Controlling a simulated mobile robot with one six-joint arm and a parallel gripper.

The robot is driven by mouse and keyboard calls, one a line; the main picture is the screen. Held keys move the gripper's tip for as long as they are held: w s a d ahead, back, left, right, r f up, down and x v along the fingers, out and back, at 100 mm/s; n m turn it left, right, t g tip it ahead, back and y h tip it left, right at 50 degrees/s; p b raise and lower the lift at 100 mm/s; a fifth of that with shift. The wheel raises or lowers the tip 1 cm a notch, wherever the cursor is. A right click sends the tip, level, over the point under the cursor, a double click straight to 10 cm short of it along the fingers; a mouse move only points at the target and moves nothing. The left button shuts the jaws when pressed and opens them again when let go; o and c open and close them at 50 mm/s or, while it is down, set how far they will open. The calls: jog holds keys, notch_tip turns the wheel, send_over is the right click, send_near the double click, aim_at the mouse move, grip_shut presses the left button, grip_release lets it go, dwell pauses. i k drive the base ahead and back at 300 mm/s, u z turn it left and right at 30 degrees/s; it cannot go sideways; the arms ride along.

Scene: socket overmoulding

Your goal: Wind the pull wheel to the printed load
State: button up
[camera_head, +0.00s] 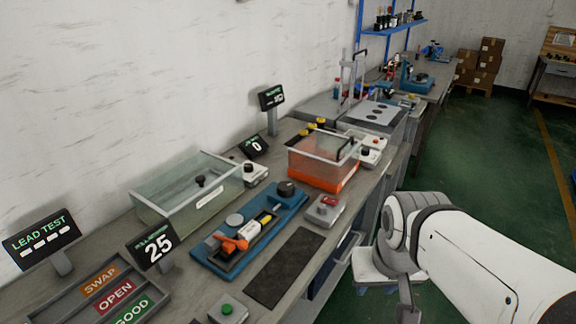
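A blue pull fixture (212,262) lies on the bench in the middle of the view. A dark round knob (286,188), which looks like the pull wheel, is at its far end. An orange clamp-like part (232,242) is at its near end, with a yellow and white piece between. A black sign (155,246) left of the fixture reads 25 under small unreadable text. A black display (255,146) behind it reads 0. My gripper (405,298) hangs at the lower right, off the bench, partly hidden by my white arm, clear of the wheel. Its fingers are not clear.
A clear tank (165,212) and an orange-based tank (322,182) stand behind the fixture. A dark mat (285,270) is clear in front. A tray (75,292) labelled SWAP, OPEN, GOOD is lower left.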

aim_at(286, 188)
jog(key=k, duration=0.95)
jog(key=z, duration=0.5)
jog(key=i, duration=2.2)
jog(key=u, duration=0.8)
